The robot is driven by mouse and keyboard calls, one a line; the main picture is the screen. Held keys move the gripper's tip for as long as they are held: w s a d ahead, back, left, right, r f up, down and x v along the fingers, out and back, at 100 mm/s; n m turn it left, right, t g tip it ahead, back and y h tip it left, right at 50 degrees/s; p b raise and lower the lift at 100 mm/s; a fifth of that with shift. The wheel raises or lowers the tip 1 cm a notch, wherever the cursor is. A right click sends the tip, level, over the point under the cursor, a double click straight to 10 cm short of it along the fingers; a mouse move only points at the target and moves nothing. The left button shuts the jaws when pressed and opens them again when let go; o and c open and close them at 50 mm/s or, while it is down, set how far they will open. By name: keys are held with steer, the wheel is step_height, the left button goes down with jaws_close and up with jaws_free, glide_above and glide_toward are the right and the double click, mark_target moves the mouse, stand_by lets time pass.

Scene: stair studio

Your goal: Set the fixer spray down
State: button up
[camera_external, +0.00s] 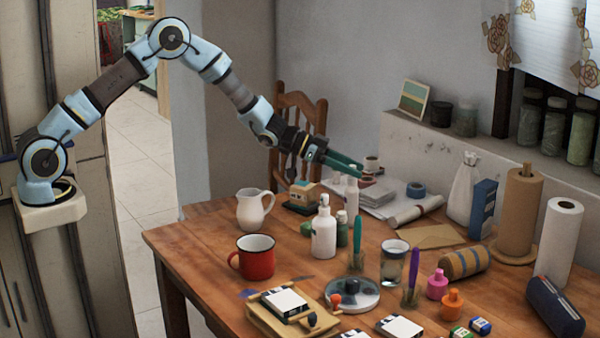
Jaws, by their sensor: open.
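My gripper (346,165) has teal fingers and reaches from the left over the back middle of the table, pointing right and slightly down. Its jaws are open. A slim white bottle (352,200), which may be the fixer spray, stands upright on the wooden table (205,237) just below the fingertips. The fingers cover its top, and I cannot tell whether they touch it. A white pump bottle (323,234) stands in front of it to the left. No label is readable on either bottle.
A small dark green bottle (342,230), a white pitcher (254,209) and a red mug (254,260) stand nearby. A glass of water (394,265) and brushes are to the right. Papers (377,200) lie behind. The table's left end is clear.

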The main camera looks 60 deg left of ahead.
steer(key=s+a+r+n+y+b, duration=0.1)
steer(key=s+a+n+y, duration=0.15)
steer(key=s+a, duration=0.55)
steer(key=s+a+r+n+y+b, duration=0.1)
steer(key=s+a+r+y, duration=0.1)
steer(key=s+a+y, duration=0.4)
steer(key=s+a+n+g+p, duration=0.1)
steer(key=s+a+n+g, duration=0.1)
steer(key=s, duration=1.2)
steer(key=s+a+f+n+g+p, duration=0.1)
steer(key=s+a+g, duration=0.4)
steer(key=s, duration=0.9)
steer(key=shift+a+f+n+g+y+p, duration=0.15)
steer(key=shift+a+n+g+y+p, duration=0.15)
steer(key=shift+n+g+y, duration=0.3)
